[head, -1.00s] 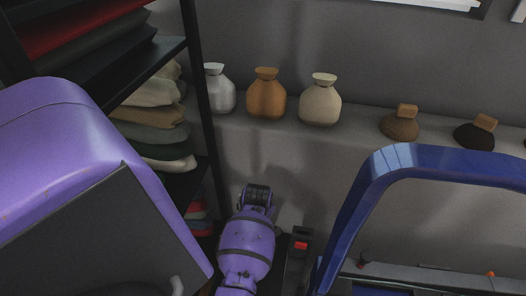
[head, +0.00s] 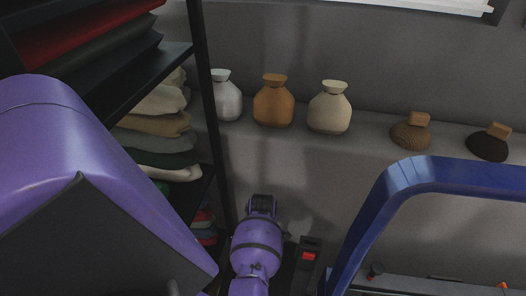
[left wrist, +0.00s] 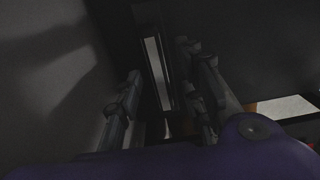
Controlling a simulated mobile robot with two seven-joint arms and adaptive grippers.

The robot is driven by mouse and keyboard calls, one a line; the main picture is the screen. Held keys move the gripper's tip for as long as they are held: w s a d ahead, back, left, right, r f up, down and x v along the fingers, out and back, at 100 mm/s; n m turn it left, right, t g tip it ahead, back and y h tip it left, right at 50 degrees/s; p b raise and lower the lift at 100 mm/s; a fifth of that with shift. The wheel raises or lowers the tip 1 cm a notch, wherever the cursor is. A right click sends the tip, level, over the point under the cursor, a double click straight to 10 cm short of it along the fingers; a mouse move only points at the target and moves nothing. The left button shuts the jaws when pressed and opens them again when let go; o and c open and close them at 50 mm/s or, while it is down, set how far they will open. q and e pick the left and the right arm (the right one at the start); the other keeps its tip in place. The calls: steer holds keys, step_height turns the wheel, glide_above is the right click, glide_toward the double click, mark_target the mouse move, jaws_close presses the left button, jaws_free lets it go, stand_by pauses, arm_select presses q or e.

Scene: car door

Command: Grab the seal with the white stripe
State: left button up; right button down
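In the left wrist view, a dark upright strip with a pale stripe (left wrist: 158,75) down its middle stands ahead of my left gripper; it looks like the seal with the white stripe. My left gripper (left wrist: 160,68) is open, with one finger to either side of the strip's line. I cannot tell how far the strip is from the fingertips or whether they touch it. I cannot make out the seal in the head view. My right gripper is not in view.
A dark rack (head: 203,85) with folded cloths (head: 155,124) stands at the left. Several vases, including an orange one (head: 273,102), line a grey ledge (head: 370,122). A blue frame (head: 430,174) stands at the right. A large purple part (head: 75,110) fills the left foreground.

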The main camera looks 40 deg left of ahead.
arm_select(q)
steer(key=shift+c, duration=0.4)
jaws_close()
steer(key=shift+w+r, duration=0.1)
steer(key=shift+r, duration=0.05)
